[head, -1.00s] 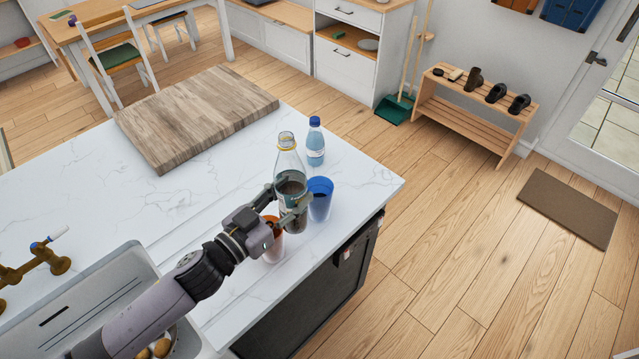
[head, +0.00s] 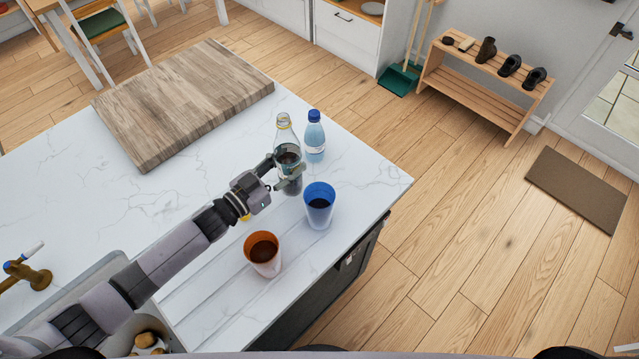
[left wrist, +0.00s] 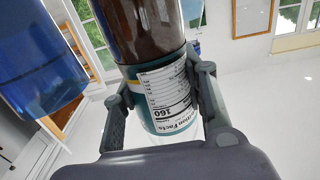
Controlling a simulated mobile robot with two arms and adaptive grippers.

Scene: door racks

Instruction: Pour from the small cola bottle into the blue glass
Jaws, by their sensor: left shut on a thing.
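The cola bottle (head: 284,136) is clear with a yellow ring at its neck and dark liquid inside. It looks upright, behind and left of the blue glass in the head view. My left gripper (head: 283,172) is shut around it; the left wrist view shows the fingers on both sides of its label (left wrist: 172,100). The blue glass (head: 319,208) stands upright on the counter with dark liquid in it. It also shows in the left wrist view (left wrist: 38,62), apart from the bottle. Whether the bottle's base touches the counter is hard to tell. My right gripper is not in view.
An orange cup (head: 262,254) with dark liquid stands in front of the blue glass. A wooden board (head: 185,100) lies at the back left. The counter's right edge is near the blue glass.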

